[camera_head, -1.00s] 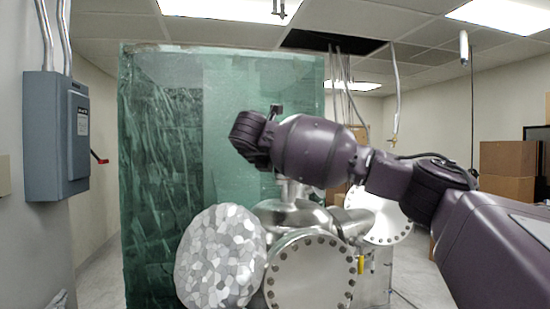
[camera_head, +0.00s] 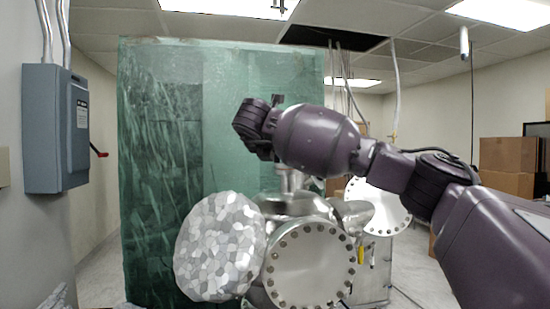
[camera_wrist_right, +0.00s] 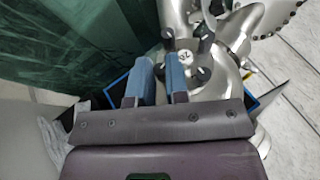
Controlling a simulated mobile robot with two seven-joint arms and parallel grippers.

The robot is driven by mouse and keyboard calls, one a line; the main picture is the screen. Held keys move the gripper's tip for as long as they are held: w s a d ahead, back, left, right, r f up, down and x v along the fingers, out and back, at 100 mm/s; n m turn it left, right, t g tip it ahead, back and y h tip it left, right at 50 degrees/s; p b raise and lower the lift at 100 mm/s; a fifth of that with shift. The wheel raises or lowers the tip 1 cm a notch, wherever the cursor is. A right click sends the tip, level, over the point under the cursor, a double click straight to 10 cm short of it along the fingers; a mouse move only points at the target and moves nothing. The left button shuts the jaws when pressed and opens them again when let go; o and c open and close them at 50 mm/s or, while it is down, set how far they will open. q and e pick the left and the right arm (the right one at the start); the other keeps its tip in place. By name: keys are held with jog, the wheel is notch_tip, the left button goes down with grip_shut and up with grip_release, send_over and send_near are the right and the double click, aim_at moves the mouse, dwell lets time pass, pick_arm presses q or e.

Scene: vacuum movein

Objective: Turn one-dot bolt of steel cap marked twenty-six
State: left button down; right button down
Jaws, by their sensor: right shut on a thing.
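The steel cap (camera_wrist_right: 202,76) shows in the right wrist view with a small label that looks like an upside-down twenty-six. Dark bolts stand up from it: one bolt (camera_wrist_right: 168,38) is just beyond the fingertips, another bolt (camera_wrist_right: 205,40) is to the right. Their dots are too small to read. My right gripper (camera_wrist_right: 158,62) has blue fingers at the cap's left side, shut on what seems to be a bolt; the grip itself is unclear. In the head view my right wrist is above the steel vessel (camera_head: 295,203), and its fingertips are hidden. My left gripper is not in view.
A large round bolted flange (camera_head: 312,268) faces me, with a faceted silvery disc (camera_head: 220,247) to its left. A tall green translucent panel (camera_head: 160,170) stands behind. A grey electrical box (camera_head: 55,130) is on the left wall. Cardboard boxes (camera_head: 508,155) stand at right.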

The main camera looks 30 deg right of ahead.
jog(key=n+t+y+b, duration=0.1)
jog(key=n+y+b, duration=0.1)
jog(key=n+t+y+b, duration=0.1)
jog(key=n+t+b, duration=0.1)
jog(key=b, duration=0.1)
jog(key=shift+s+d+y, duration=0.15)
jog(key=shift+d+y, duration=0.05)
jog(key=shift+y, duration=0.2)
jog(key=c, duration=1.3)
grip_release()
jog(key=shift+o, duration=1)
jog(key=shift+a, duration=0.2)
jog(key=shift+d, duration=0.1)
jog(key=shift+s, duration=0.1)
